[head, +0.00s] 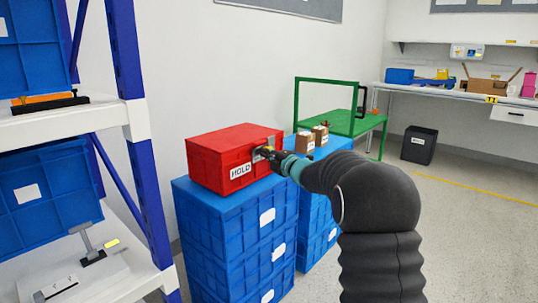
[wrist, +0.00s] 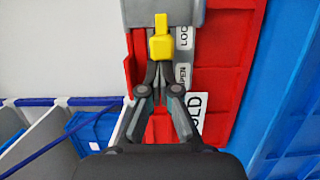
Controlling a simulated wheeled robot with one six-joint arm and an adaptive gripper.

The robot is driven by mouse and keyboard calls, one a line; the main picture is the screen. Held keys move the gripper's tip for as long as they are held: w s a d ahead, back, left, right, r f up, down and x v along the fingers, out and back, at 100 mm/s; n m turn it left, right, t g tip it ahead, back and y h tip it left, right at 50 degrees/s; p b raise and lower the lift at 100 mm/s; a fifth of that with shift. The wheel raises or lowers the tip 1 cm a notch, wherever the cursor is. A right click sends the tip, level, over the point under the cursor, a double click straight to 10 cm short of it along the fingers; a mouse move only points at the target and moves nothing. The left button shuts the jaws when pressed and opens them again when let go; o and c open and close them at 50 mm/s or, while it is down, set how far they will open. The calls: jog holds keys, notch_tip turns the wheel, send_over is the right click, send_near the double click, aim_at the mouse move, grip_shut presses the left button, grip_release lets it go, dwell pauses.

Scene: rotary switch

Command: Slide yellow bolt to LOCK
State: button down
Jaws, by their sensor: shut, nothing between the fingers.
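The yellow bolt (wrist: 161,42) sits on a grey plate fixed to a red box (head: 225,157).
The red box stands on stacked blue crates (head: 235,235), with more crates and small cardboard boxes (head: 306,142) beside it. A white and blue shelf (head: 130,120) is at the left. A green table (head: 345,122) stands behind.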

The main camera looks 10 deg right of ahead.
jog(key=shift+d, duration=0.3)
